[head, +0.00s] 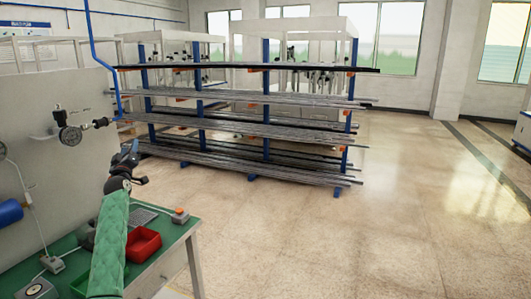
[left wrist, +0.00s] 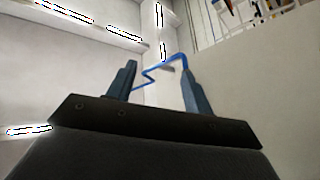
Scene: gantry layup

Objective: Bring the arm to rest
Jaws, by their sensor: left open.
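My left arm, in a green sleeve, reaches up from the bottom left in the head view. My left gripper (head: 132,158) is raised above the green-topped bench (head: 178,237), with its fingers pointing upward. In the left wrist view the two fingers of the left gripper (left wrist: 160,88) stand apart with nothing between them. Behind them are a pale wall, ceiling lights and a blue pipe. My right gripper does not show in either view.
A red bin (head: 143,244) sits on the bench near my left arm. A pressure gauge (head: 70,135) sticks out from the grey panel (head: 30,190) at left. A rack of long bars (head: 250,124) stands beyond the bench. The floor (head: 400,220) at right is clear.

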